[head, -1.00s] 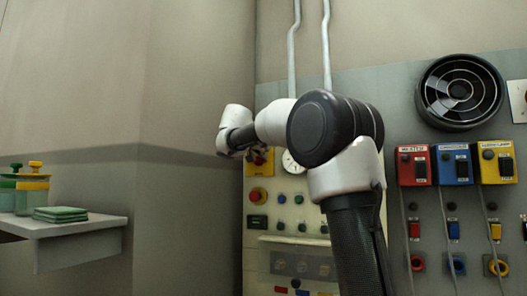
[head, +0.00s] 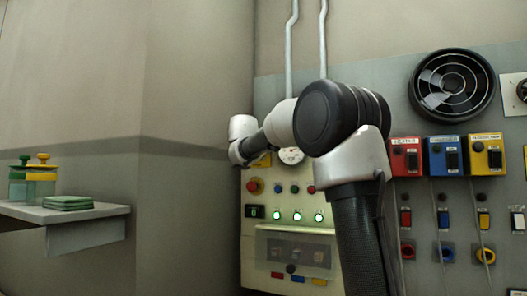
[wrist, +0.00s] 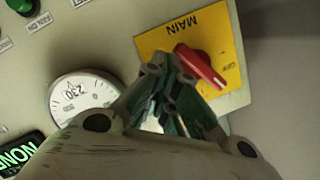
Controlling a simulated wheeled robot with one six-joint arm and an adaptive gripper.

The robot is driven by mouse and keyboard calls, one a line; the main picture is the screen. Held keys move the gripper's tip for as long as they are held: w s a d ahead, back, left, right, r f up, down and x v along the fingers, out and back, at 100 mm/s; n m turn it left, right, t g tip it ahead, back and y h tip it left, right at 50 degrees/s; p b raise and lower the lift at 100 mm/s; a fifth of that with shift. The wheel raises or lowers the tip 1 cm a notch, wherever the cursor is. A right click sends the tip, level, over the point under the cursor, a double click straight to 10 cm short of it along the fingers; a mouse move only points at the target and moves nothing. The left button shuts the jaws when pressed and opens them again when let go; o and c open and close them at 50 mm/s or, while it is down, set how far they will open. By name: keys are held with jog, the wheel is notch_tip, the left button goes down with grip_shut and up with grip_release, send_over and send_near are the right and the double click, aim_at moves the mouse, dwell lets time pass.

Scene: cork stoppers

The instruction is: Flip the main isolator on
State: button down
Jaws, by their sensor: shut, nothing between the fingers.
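The main isolator is a red rotary handle (wrist: 200,67) on a yellow plate (wrist: 212,28) marked MAIN, upside down in the wrist view. The handle lies diagonally across the plate; its small position mark is too blurred to read. My gripper (wrist: 166,66) is shut and empty, its fingertips right beside the handle's upper left end in that view. I cannot tell whether they touch it. In the head view the yellow plate (head: 264,161) shows only in part behind my wrist, and the handle and fingertips are hidden.
A round gauge (wrist: 82,98) marked 230 sits beside the plate. Below, the panel has a red button (head: 253,186), a lit display (head: 255,212) and green lit lamps (head: 297,216). Red, blue and yellow boxes (head: 447,157) hang at right. A shelf (head: 75,213) stands left.

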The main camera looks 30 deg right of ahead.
jog(key=shift+f, duration=0.15)
jog(key=v, duration=1.2)
dwell(0.3)
